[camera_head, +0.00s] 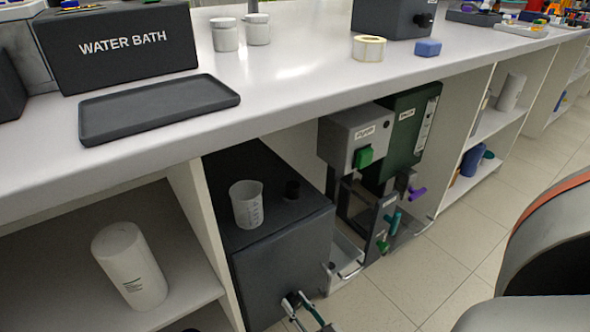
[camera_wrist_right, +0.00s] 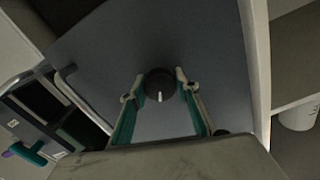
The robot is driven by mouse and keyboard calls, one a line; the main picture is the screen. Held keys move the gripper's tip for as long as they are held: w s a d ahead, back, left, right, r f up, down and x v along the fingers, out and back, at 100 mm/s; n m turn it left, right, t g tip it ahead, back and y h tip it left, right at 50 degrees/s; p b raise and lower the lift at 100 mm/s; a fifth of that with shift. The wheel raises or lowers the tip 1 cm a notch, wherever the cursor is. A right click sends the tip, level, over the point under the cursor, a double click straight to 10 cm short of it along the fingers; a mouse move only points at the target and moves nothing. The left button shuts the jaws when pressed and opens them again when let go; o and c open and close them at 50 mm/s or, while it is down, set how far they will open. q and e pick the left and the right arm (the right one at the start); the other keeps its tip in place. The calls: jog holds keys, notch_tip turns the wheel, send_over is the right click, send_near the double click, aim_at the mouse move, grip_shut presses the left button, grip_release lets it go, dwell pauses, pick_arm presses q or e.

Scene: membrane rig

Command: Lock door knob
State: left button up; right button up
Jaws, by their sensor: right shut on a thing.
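The door knob (camera_wrist_right: 160,85) is a round black knob with a white mark line, on the flat dark grey front face (camera_wrist_right: 165,40) of a box. In the right wrist view the fingers of my right gripper (camera_wrist_right: 161,80) stand on both sides of the knob, shut on it. The white mark points down in the wrist view. My left gripper is not in view.
A beaker (camera_head: 246,204) stands on the box under the bench. To its right is a rig with a grey unit (camera_head: 345,135), a green unit (camera_head: 405,130), coloured handles and metal rails. A white bottle (camera_head: 130,265) stands on the left shelf.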

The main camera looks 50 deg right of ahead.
jog(key=m, duration=0.2)
jog(key=shift+s+f+m+b, duration=0.1)
jog(key=shift+m+b, duration=0.2)
jog(key=shift+m, duration=1)
jog(key=m, duration=0.2)
jog(key=shift+m, duration=1.6)
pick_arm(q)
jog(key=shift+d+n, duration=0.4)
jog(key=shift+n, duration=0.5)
pick_arm(e)
jog(key=shift+m, duration=1.4)
jog(key=o, duration=1.1)
